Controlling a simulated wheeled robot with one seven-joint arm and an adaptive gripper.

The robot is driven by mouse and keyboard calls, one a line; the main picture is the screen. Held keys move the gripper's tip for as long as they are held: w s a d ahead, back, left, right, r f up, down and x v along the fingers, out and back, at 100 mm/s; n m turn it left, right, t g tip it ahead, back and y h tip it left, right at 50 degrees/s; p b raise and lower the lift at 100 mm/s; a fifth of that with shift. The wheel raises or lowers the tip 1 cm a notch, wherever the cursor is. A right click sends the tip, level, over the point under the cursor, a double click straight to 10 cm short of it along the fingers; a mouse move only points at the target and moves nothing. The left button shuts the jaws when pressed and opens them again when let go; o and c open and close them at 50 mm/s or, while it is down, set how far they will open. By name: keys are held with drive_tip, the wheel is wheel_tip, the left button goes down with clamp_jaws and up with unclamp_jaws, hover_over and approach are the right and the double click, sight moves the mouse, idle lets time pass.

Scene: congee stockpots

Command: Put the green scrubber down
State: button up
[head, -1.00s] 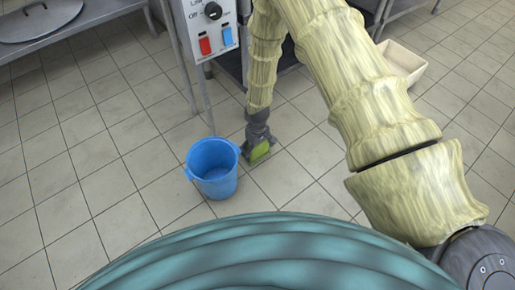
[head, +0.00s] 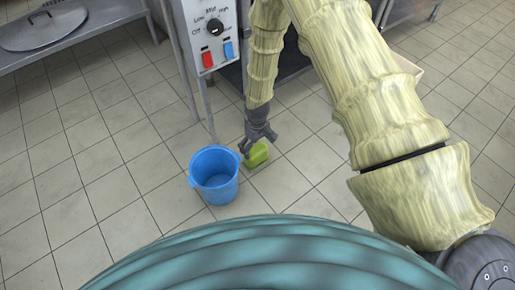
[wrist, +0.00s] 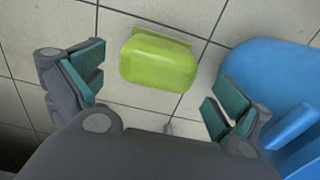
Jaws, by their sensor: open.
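The green scrubber (head: 256,156) rests on the tiled floor just right of the blue bucket. In the wrist view the scrubber (wrist: 158,58) lies flat ahead of the fingers and apart from both of them. My gripper (head: 252,143) is over the floor beside the scrubber. In the wrist view my gripper (wrist: 152,98) is open and empty, its teal pads spread wide.
The blue bucket (head: 214,175) stands upright and looks empty, close to the scrubber. It also fills the right side of the wrist view (wrist: 262,75). A control panel (head: 211,35) on a stand is behind, with a metal table (head: 105,12) at upper left. Floor at left is clear.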

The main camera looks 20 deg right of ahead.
drive_tip(key=shift+r+p, duration=0.95)
drive_tip(key=shift+r, duration=1.45)
